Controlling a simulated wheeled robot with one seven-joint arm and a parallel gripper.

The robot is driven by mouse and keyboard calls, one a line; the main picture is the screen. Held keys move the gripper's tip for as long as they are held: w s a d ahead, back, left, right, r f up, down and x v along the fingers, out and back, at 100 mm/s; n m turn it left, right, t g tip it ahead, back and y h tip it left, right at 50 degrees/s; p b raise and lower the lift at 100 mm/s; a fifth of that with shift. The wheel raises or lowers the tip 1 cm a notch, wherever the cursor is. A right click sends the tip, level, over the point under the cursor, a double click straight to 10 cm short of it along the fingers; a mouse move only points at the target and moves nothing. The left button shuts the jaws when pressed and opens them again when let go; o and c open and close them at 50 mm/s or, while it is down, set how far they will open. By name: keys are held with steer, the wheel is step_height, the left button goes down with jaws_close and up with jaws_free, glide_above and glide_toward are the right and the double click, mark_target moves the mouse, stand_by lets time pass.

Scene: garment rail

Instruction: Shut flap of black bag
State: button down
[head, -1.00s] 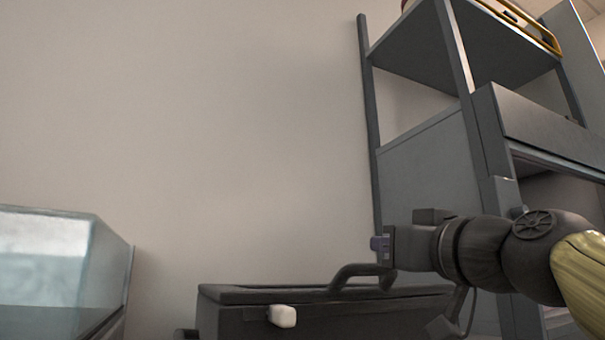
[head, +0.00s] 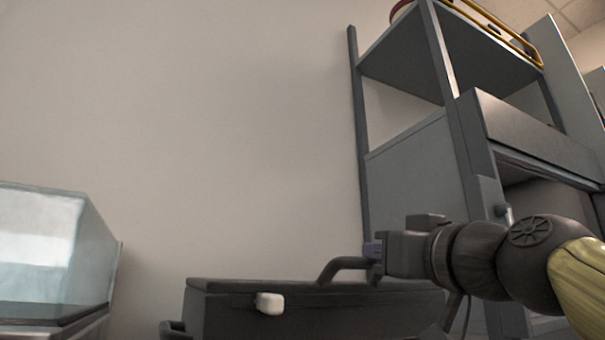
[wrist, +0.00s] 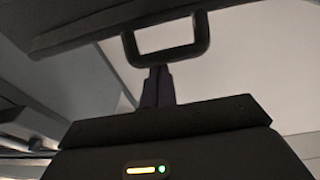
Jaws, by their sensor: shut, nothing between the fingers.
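The black bag (head: 330,318) is a dark, box-like case at the bottom of the head view, cut off by the lower edge. Its flap (head: 235,286) lies along the top and looks nearly level; I cannot tell whether it is fully shut. A dark loop handle (head: 340,264) stands on the flap, and a white piece (head: 270,303) is on the front. My gripper (head: 373,250) is shut and empty, with its purple fingertips at the right end of the handle. In the wrist view, the fingers (wrist: 157,88) point toward the handle (wrist: 168,50); contact is unclear.
A grey shelf unit (head: 410,165) stands behind and right of the bag, close to my arm. A glass-sided case (head: 45,245) is at the left. A plain wall (head: 200,130) is behind, with open space above the bag.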

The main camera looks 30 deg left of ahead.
steer(key=b+v, duration=0.2)
steer(key=v, duration=0.7)
steer(key=shift+d+r+b, duration=0.2)
steer(key=shift+d+b, duration=0.05)
steer(key=shift+b, duration=0.1)
stand_by(0.4)
stand_by(0.6)
